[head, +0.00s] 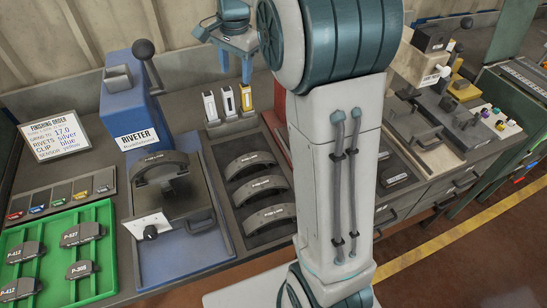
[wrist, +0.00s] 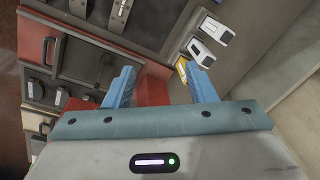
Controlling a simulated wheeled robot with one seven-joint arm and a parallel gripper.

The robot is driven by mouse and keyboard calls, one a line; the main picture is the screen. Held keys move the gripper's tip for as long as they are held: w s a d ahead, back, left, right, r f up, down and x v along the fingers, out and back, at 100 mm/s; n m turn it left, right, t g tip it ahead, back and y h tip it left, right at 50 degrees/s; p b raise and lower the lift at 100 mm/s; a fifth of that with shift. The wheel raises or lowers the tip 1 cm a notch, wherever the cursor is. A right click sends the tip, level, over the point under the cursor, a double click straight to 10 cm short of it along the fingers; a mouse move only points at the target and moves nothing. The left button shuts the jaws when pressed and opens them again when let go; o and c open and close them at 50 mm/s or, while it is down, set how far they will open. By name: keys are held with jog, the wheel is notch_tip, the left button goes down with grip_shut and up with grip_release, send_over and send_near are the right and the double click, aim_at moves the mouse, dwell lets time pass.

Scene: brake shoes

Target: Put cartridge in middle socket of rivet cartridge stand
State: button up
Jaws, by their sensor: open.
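My gripper (head: 235,64) is open and empty, raised above the back of the bench. Its two blue fingers (wrist: 162,85) are spread apart in the wrist view. Below it, the cartridge stand (head: 226,127) holds three upright cartridges in a row in the head view. The left cartridge (head: 210,106) and the middle cartridge (head: 228,100) are white, and the right cartridge (head: 246,97) is yellow. In the wrist view, two white cartridges (wrist: 215,29) lie beyond my right finger, and the yellow one (wrist: 182,70) is partly hidden by it. The sockets are hidden.
A blue riveter (head: 130,105) with a lever stands left of the stand. A black rack of brake shoes (head: 262,190) lies in front. A red box (head: 275,138) is right of the stand, partly behind my arm. A green tray (head: 60,290) and an order card (head: 55,137) are left.

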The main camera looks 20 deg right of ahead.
jog(key=s+f+n, duration=0.1)
jog(key=s+n, duration=0.2)
jog(key=s, duration=0.5)
jog(key=s+f+n+t, duration=0.1)
jog(key=s+n, duration=0.3)
jog(key=s, duration=0.5)
jog(key=s+f+n+t, duration=0.1)
jog(key=s+f+n, duration=0.2)
jog(key=s, duration=0.6)
jog(key=shift+s+a+f+n, duration=0.2)
jog(key=shift+a+n, duration=0.1)
jog(key=shift+n, duration=0.4)
